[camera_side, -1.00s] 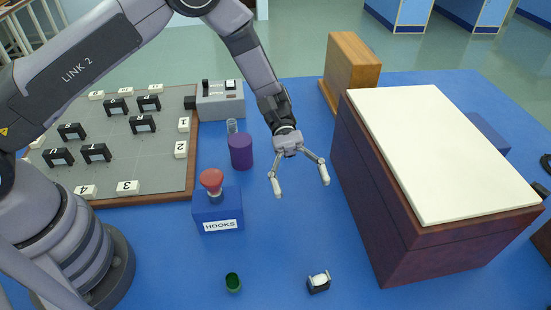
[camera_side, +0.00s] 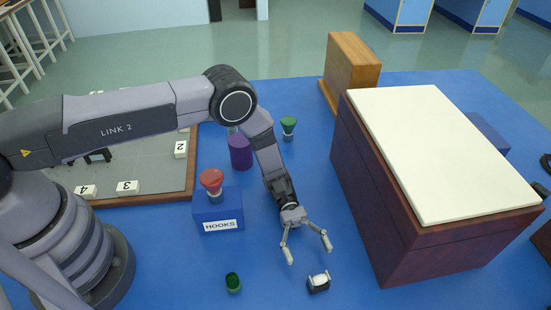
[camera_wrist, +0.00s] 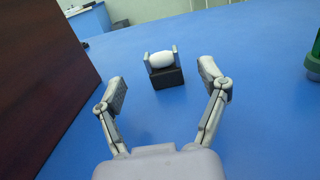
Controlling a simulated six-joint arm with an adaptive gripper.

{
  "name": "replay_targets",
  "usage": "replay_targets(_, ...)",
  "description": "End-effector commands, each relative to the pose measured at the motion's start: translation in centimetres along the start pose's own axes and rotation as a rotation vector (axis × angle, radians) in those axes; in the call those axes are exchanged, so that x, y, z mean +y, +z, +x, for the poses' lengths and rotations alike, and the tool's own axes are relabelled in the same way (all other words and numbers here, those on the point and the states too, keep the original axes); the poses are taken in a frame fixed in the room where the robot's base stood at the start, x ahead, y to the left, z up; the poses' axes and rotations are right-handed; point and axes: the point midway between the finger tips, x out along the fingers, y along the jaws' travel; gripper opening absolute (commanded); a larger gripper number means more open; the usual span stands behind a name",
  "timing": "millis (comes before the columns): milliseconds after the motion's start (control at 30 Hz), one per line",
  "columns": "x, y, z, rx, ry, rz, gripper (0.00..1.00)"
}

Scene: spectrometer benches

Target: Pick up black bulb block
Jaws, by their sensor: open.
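The black bulb block (camera_side: 318,284) stands on the blue table near the front, to the left of the large dark wooden box. It is a small black block with a white bulb held between two upright sides. In the wrist view the block (camera_wrist: 167,78) is straight ahead, beyond and between the fingertips. My gripper (camera_side: 308,255) is open and empty, above the table just behind the block and apart from it. Both fingers also show in the wrist view (camera_wrist: 166,85), spread wide.
The dark wooden box (camera_side: 375,215) with a cream top stands close on the right. A small green cup (camera_side: 233,283) is left of the block. A blue HOOKS box (camera_side: 207,211) with a red knob, a purple cylinder (camera_side: 240,151) and a green-topped object (camera_side: 289,127) stand further back.

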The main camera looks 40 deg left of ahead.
Motion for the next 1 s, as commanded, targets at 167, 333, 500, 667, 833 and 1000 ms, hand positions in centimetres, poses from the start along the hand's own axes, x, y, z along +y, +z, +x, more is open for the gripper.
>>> replay_targets(167, -0.1, 0.0, 3.0, 0.000, -0.005, -0.001, 0.74)
replay_targets(333, -0.1, 0.0, 5.3, 0.001, -0.003, 0.000, 0.74)
replay_targets(500, -0.1, 0.0, 5.9, 0.001, -0.001, 0.000, 0.74)
replay_targets(667, 0.0, 0.0, 5.9, 0.001, -0.001, 0.000, 0.71)
replay_targets(833, 0.0, 0.1, 5.8, 0.001, -0.001, 0.000, 0.49)
replay_targets(1000, 0.0, 0.0, 5.8, 0.001, -0.001, 0.000, 0.27)
